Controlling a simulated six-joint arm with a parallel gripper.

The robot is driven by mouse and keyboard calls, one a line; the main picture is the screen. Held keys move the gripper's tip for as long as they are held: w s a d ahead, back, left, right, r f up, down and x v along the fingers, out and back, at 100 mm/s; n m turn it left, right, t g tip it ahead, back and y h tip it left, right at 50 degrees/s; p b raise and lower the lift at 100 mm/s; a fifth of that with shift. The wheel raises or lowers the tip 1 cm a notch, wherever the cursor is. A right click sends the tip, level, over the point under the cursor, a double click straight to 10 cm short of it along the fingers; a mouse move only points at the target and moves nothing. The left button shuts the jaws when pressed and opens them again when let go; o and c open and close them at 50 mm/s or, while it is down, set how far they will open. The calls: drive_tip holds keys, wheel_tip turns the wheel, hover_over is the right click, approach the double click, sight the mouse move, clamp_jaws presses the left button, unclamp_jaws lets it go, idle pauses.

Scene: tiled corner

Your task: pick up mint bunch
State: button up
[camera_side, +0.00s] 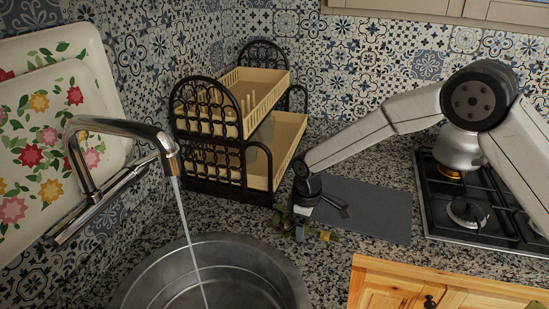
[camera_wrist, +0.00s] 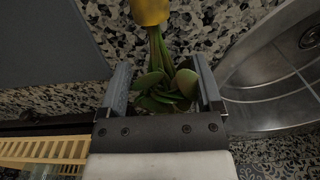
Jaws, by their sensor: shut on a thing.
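The mint bunch (camera_wrist: 168,90) shows in the wrist view as green leaves and stems with a yellow piece (camera_wrist: 149,11) at the stem end. My gripper (camera_wrist: 163,84) is shut on the bunch, with the leaves between its two fingers. In the side view my gripper (camera_side: 302,224) is low over the granite counter, between the sink and the grey mat. Some of the green leaves (camera_side: 282,219) and the yellow piece (camera_side: 325,235) show there around the fingers. I cannot tell whether the bunch still touches the counter.
A round metal sink (camera_side: 290,277) with a running tap (camera_side: 125,128) is at the front left. A dark rack with cream trays (camera_side: 262,90) stands behind my gripper. A grey mat (camera_side: 375,211) lies to the right, then a gas hob (camera_side: 480,238) with a metal pot (camera_side: 458,148).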

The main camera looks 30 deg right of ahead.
drive_tip(key=s+d+r, duration=0.3)
drive_tip(key=s+r, duration=0.8)
drive_tip(key=s, duration=0.2)
drive_tip(key=shift+s+r, duration=0.2)
drive_tip(key=shift+s, duration=0.15)
idle(0.5)
drive_tip(key=s+a+r+t+y, duration=0.1)
drive_tip(key=s+a+r, duration=0.1)
drive_tip(key=a, duration=0.5)
drive_tip(key=s+a+r+t+y, duration=0.1)
drive_tip(key=s+a+r, duration=0.1)
drive_tip(key=a+r, duration=0.2)
drive_tip(key=s+a+r+t+y, duration=0.1)
drive_tip(key=s+a+r+t, duration=0.1)
drive_tip(key=a, duration=0.7)
drive_tip(key=shift+s+a+r, duration=0.15)
drive_tip(key=shift+a+r, duration=0.25)
drive_tip(key=shift+r, duration=0.05)
drive_tip(key=shift+w+a+f, duration=0.4)
drive_tip(key=shift+w+a, duration=1.1)
drive_tip(key=shift+w, duration=0.45)
drive_tip(key=shift+w+a+f, duration=0.35)
drive_tip(key=shift+w+a, duration=1.2)
drive_tip(key=shift+w, duration=0.45)
drive_tip(key=shift+w+a+f, duration=0.4)
drive_tip(key=shift+w+a, duration=1.1)
drive_tip(key=shift+w, duration=0.45)
